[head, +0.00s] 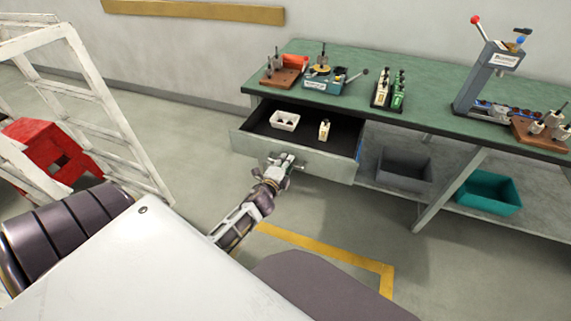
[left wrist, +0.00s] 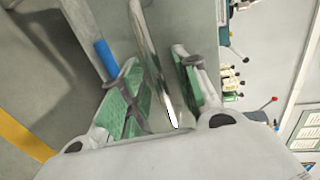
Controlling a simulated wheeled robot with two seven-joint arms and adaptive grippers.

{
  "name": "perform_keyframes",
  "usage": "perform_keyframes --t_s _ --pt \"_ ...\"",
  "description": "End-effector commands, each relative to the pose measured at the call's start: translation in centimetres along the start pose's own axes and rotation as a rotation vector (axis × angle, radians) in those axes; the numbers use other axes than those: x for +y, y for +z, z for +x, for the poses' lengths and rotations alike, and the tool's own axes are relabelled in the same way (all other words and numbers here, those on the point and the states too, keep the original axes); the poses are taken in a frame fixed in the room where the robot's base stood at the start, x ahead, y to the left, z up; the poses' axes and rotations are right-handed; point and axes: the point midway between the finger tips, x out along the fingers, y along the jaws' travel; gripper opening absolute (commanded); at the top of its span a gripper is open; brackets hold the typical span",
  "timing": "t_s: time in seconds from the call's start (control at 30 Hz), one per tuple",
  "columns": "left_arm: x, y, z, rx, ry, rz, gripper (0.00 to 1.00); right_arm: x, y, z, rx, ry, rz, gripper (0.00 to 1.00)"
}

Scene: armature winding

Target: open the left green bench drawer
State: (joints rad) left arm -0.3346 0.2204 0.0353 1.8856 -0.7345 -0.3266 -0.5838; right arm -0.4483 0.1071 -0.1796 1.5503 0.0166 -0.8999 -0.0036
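The left bench drawer (head: 290,150) has a grey front and is pulled well out from under the green bench top. Its dark inside shows, with a white tray (head: 285,121) and a small cream-coloured part (head: 324,129) in it. My left gripper (head: 287,163) is at the drawer front. In the left wrist view its green-padded fingers (left wrist: 160,85) stand apart on either side of the shiny handle bar (left wrist: 150,55), with gaps showing. In the head view the gripper hides most of the handle. My right gripper is in neither view.
The green bench top (head: 435,118) carries fixtures and a press (head: 490,75). A grey bin (head: 404,170) and a teal bin (head: 488,193) stand on the lower shelf. A white frame (head: 100,90) and red box (head: 50,150) stand left. The floor before the drawer is clear.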

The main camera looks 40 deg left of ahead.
Motion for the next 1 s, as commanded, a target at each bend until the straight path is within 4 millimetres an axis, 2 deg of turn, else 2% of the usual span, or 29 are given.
perform_keyframes --t_s 1.0 --pt "0.1 0.0 -8.0 0.0 0.002 -0.002 0.31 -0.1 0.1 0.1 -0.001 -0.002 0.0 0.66"
